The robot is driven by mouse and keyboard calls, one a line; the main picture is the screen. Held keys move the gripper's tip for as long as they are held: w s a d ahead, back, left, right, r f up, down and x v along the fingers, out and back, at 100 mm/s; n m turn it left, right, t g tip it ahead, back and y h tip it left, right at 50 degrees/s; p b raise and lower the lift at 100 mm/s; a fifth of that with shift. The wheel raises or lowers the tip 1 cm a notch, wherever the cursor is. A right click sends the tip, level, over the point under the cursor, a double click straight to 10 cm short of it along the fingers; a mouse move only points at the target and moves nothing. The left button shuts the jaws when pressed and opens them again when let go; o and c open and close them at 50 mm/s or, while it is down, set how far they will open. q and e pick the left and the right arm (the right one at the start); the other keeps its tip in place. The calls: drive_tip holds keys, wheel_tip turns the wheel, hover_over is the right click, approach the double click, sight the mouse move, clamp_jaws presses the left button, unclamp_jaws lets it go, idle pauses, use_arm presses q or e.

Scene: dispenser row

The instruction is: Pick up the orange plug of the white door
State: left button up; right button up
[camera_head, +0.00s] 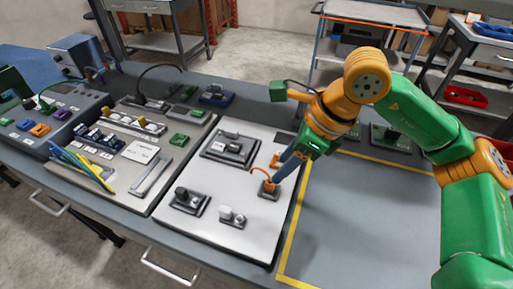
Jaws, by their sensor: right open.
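The white door (225,222) is a flat white panel on the bench, with several dark-based fittings on it. The orange plug (269,187) sits on a small dark base near its right edge, with an orange cable looping up from it. My right gripper (277,177) reaches down from the upper right and is open. Its fingertips are right at the plug and partly overlap it; I cannot tell whether they touch it. A small orange piece (276,161) shows just behind the fingers.
Left of the door lies a beige panel (128,187) with switches, a label and coloured strips. A blue-grey console (62,117) stands farther left. A yellow-lined bench area (365,215) to the right is largely clear. Carts stand behind.

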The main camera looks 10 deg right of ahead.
sight(270, 187)
drive_tip(key=shift+w+f, duration=0.1)
drive_tip(key=shift+w, duration=0.5)
drive_tip(key=shift+s+a+f, duration=0.1)
drive_tip(key=shift+a+f, duration=0.05)
drive_tip(key=shift+f, duration=0.15)
drive_tip(key=shift+s+a+f+p, duration=0.2)
drive_tip(key=shift+s+f+p, duration=0.2)
drive_tip(key=shift+f+p, duration=0.15)
drive_tip(key=shift+s+a+f+p, duration=0.15)
drive_tip(key=shift+s+f+p, duration=0.25)
drive_tip(key=shift+p, duration=0.1)
drive_tip(key=x, duration=0.3)
drive_tip(key=shift+w+d+f, duration=0.1)
drive_tip(key=shift+w+f, duration=0.2)
drive_tip(key=shift+w, duration=0.2)
drive_tip(key=shift+s+r, duration=0.1)
drive_tip(key=shift+s, duration=0.15)
clamp_jaws()
use_arm(q)
drive_tip(key=shift+s+r, duration=0.2)
drive_tip(key=shift+r, duration=1.05)
use_arm(e)
drive_tip(key=shift+w, duration=0.1)
